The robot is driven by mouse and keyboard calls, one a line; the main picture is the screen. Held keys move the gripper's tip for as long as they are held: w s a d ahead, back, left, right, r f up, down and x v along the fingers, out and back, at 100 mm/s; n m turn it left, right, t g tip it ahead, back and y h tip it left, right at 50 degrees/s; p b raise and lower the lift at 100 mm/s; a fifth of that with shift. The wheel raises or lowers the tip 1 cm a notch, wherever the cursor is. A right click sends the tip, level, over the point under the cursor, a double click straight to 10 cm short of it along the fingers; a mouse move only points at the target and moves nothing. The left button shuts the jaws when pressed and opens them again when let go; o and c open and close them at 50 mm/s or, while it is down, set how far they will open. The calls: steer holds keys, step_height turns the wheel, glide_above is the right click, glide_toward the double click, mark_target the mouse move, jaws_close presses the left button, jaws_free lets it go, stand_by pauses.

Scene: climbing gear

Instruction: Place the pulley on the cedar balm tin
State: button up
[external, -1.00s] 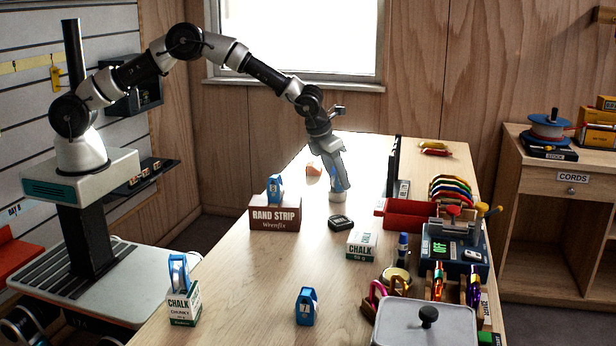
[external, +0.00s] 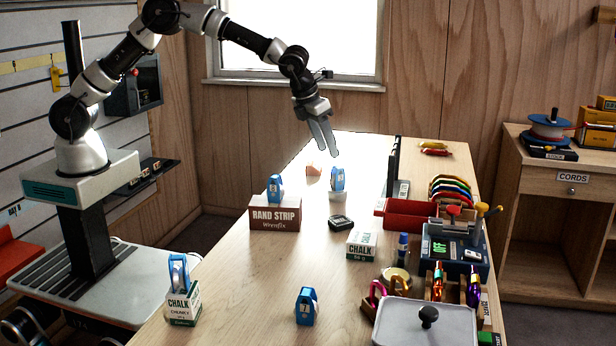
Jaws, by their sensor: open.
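Several blue pulleys with numbers are in view. One pulley (external: 337,179) stands upright on a small white tin or block (external: 337,195) toward the far end of the table. I cannot read a cedar balm label on that support. Other pulleys stand on the Rand Strip box (external: 275,214), on the chunky chalk box (external: 184,305) and on the bare tabletop in front, where a pulley (external: 306,307) is marked 7. My gripper (external: 323,150) is open and empty, above and slightly left of the far pulley, apart from it.
A second chalk box (external: 361,244) and a dark small device (external: 341,222) lie mid-table.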

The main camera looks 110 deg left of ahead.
steer(key=shift+s+d+r, duration=0.1)
steer(key=shift+s+r, duration=0.05)
steer(key=shift+r, duration=0.25)
steer(key=s+d+r+n+t, duration=0.1)
steer(key=s+d+r+n, duration=1)
steer(key=s+d+r, duration=0.4)
steer(key=s+d+n+h, duration=0.1)
steer(key=s+d+n, duration=0.2)
steer(key=s+n, duration=0.2)
steer(key=s+d+n+t+h, duration=0.1)
steer(key=s+d+n, duration=0.3)
steer(key=s, duration=0.6)
steer(key=s+d+n+h, duration=0.1)
steer(key=s+d+n, duration=0.3)
steer(key=s+n, duration=0.3)
steer(key=shift+s+d+f, duration=0.15)
steer(key=shift+s+d, duration=0.05)
steer(key=shift+s, duration=0.15)
